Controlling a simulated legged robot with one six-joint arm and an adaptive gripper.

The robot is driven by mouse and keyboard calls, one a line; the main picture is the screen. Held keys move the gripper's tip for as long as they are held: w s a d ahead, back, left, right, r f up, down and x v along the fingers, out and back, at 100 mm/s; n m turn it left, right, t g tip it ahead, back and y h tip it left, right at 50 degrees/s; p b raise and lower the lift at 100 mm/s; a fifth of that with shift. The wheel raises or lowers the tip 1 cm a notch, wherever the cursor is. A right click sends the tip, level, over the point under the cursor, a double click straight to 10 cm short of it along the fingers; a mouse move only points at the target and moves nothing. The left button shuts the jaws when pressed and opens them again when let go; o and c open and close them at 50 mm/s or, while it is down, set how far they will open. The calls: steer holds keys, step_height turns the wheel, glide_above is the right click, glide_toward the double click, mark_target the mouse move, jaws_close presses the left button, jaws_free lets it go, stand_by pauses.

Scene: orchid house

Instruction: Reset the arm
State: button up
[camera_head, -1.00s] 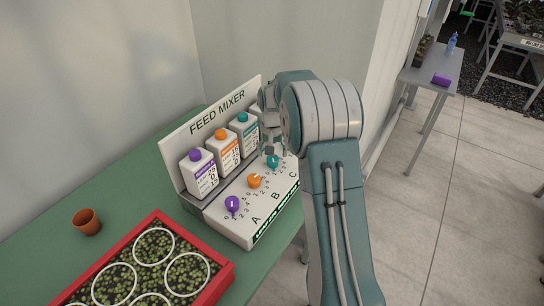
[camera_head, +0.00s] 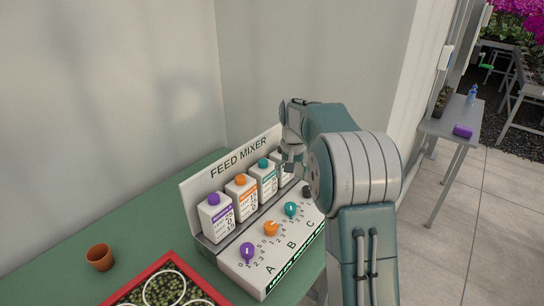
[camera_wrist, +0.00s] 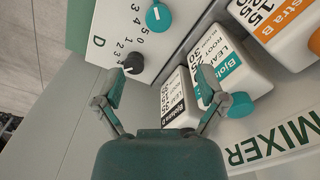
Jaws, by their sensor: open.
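My gripper (camera_wrist: 161,92) is open and empty in the wrist view, with its two fingers spread in front of the feed mixer's bottles. In the head view my gripper (camera_head: 290,158) is above the right end of the feed mixer (camera_head: 238,157), partly hidden by my own arm. A black knob (camera_wrist: 134,63) on the mixer's panel lies just beyond the left finger, apart from it as far as I can tell. A teal knob (camera_head: 291,209), an orange knob (camera_head: 271,228) and a purple knob (camera_head: 247,251) sit on the same panel.
Bottles with purple (camera_head: 215,217), orange (camera_head: 241,194) and teal (camera_head: 263,176) caps stand in the mixer. A brown pot (camera_head: 99,257) and a red tray (camera_head: 135,283) are on the green table (camera_head: 60,277). A grey side table (camera_head: 447,128) stands at the right.

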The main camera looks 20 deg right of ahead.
steer(key=s+a+r+n+t, duration=0.1)
steer(key=s+a+r, duration=0.35)
steer(key=s, duration=0.35)
steer(key=s+a+r+n+t, duration=0.1)
steer(key=s+a+r+t, duration=0.15)
steer(key=s+r, duration=0.4)
steer(key=s+a+f+n+t, duration=0.1)
steer(key=s+a, duration=0.1)
steer(key=s, duration=0.7)
steer(key=s+a+f+n+t, duration=0.1)
steer(key=s+a, duration=0.1)
steer(key=s, duration=0.7)
steer(key=shift+s+a+f+n, duration=0.15)
steer(key=shift+f+n, duration=0.15)
steer(key=shift+n, duration=0.1)
